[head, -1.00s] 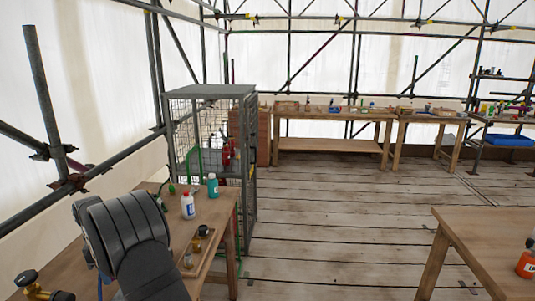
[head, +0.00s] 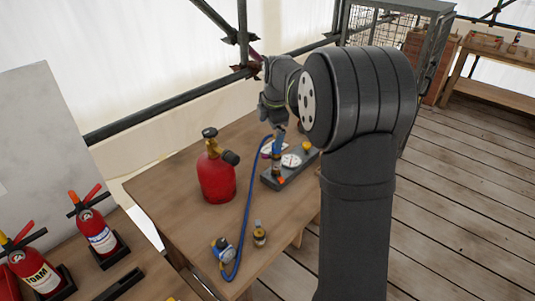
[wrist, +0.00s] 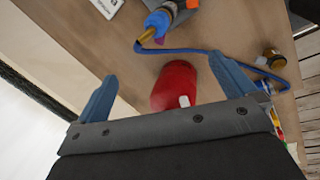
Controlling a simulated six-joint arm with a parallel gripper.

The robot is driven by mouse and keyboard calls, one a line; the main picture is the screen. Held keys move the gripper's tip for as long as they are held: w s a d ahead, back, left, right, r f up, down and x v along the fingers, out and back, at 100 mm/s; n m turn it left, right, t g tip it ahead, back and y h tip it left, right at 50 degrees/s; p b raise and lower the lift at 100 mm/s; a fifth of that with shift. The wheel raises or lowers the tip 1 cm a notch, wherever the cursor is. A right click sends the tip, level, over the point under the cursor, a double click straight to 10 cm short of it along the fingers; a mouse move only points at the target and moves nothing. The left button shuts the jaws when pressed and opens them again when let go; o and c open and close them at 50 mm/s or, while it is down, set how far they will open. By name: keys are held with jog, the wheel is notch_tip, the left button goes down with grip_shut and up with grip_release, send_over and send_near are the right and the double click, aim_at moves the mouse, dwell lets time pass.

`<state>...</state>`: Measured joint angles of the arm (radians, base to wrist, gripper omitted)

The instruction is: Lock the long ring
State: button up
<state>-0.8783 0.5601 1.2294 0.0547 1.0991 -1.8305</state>
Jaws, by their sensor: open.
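I cannot pick out the long ring for certain. A blue fitting with a brass part (wrist: 158,22) and a small magenta piece shows at the top of the wrist view, where a blue hose (wrist: 205,48) starts. In the head view the hose (head: 247,190) runs from near a grey block (head: 270,183) with dials to a blue-and-brass fitting (head: 222,247) at the table's front. My gripper (wrist: 163,70) is open and empty, its blue fingers spread above the table. It hangs over the block area in the head view (head: 279,128); my arm hides part of the block.
A red bottle (head: 217,178) with a black top stands on the wooden table (head: 165,195), left of the hose; it lies beyond my fingers in the wrist view (wrist: 172,88). A small brass fitting (head: 259,235) stands near the front. Red extinguishers (head: 97,232) stand at left. A scaffold pole (head: 165,103) runs behind.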

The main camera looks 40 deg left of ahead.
notch_tip(320, 180, up, 5)
jog(key=s+d+n+y, duration=0.1)
jog(key=s+d+n, duration=0.1)
jog(key=d+n, duration=0.15)
jog(key=w+a+f+n+t, duration=0.1)
jog(key=w+a+f, duration=0.1)
jog(key=f, duration=0.7)
jog(key=shift+a, duration=0.85)
jog(key=v, duration=1)
jog(key=shift+d, duration=0.15)
jog(key=shift+f, duration=0.1)
